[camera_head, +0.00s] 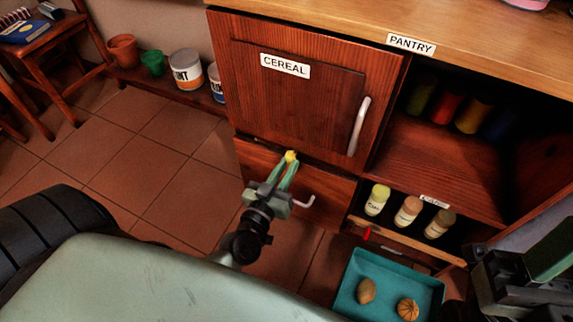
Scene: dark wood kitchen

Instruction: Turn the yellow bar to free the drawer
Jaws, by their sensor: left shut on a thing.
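The yellow bar (291,156) shows as a small yellow piece at the tips of my left gripper (287,168). It sits at the top edge of the wooden drawer (325,197), just below the cereal door. My left gripper is shut on the bar, and its fingers hide most of it, so its angle cannot be told. The drawer looks closed and has a pale handle (305,202) to the right of my gripper. Part of my right arm's end (525,275) shows at the lower right, where its jaws cannot be made out.
The cereal door (290,100) is closed, with a pale handle (359,126). Open pantry shelves with several jars (408,211) are to the right. A teal tray (350,275) holding two brown items stands at the lower right. Tiled floor (140,165) is clear at left.

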